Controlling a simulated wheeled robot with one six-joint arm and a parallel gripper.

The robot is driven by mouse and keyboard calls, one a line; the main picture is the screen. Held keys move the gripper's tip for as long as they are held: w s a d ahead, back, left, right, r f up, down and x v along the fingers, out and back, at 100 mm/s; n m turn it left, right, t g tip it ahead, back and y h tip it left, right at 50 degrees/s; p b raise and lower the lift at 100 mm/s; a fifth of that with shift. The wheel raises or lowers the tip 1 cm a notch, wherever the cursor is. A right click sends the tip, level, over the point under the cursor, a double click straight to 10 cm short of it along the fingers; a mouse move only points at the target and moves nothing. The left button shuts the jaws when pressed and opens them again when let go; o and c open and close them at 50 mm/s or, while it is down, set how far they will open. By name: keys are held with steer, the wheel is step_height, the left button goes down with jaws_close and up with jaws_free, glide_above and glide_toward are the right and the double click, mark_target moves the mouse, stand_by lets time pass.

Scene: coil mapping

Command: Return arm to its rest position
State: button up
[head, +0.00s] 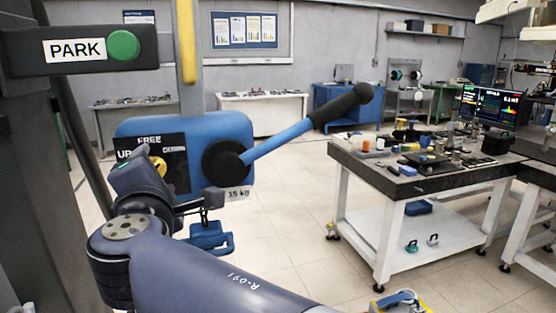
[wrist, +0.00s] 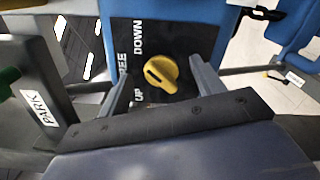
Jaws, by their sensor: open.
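My arm (head: 215,280) reaches from the bottom of the head view up to a blue hoist body (head: 225,130). My gripper (wrist: 163,78) is open in the wrist view, with one finger on each side of a yellow knob (wrist: 160,74). The knob also shows in the head view (head: 159,166), partly behind my wrist. It sits on a black plate (wrist: 148,35) marked UP, FREE and DOWN. The fingers look apart from the knob; their exact depth to it cannot be told.
A PARK sign with a green button (head: 123,46) is at upper left. A blue lever with black grip (head: 345,105) sticks out right. A cluttered workbench (head: 365,160) stands right. Tiled floor between is open.

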steer(key=shift+s+d+r+n+p, duration=0.1)
steer(key=shift+s+d+n+p, duration=0.15)
steer(key=shift+s+n+p, duration=0.8)
steer(key=shift+s+d+n+p, duration=0.25)
steer(key=shift+s+n+p, duration=0.55)
steer(key=shift+p, duration=0.3)
steer(key=shift+w, duration=0.15)
